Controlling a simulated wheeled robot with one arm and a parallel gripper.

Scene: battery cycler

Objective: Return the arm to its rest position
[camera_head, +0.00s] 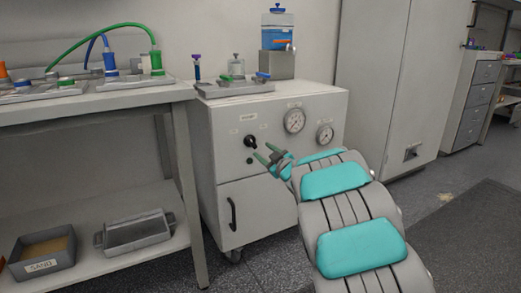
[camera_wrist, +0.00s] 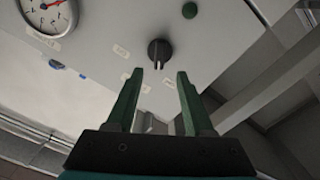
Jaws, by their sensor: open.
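My gripper (camera_head: 268,157) is at the end of my grey and teal arm, in front of the white cabinet (camera_head: 222,180). In the wrist view, its two green fingers (camera_wrist: 158,92) stand apart with nothing between them. A black knob (camera_wrist: 158,50) on the cabinet's front panel shows just beyond the fingertips, and a gap appears to lie between them. The knob also shows in the head view (camera_head: 250,141), close to the left of the fingers. A green button (camera_wrist: 190,10) sits near the knob.
A gauge (camera_wrist: 48,14) is on the same panel. A bench (camera_head: 100,98) with green and blue hoses stands left, with a sand tray (camera_head: 42,252) on its lower shelf. A blue-liquid container (camera_head: 278,38) stands on the cabinet. A tall cabinet (camera_head: 385,80) is behind right. Floor at right is open.

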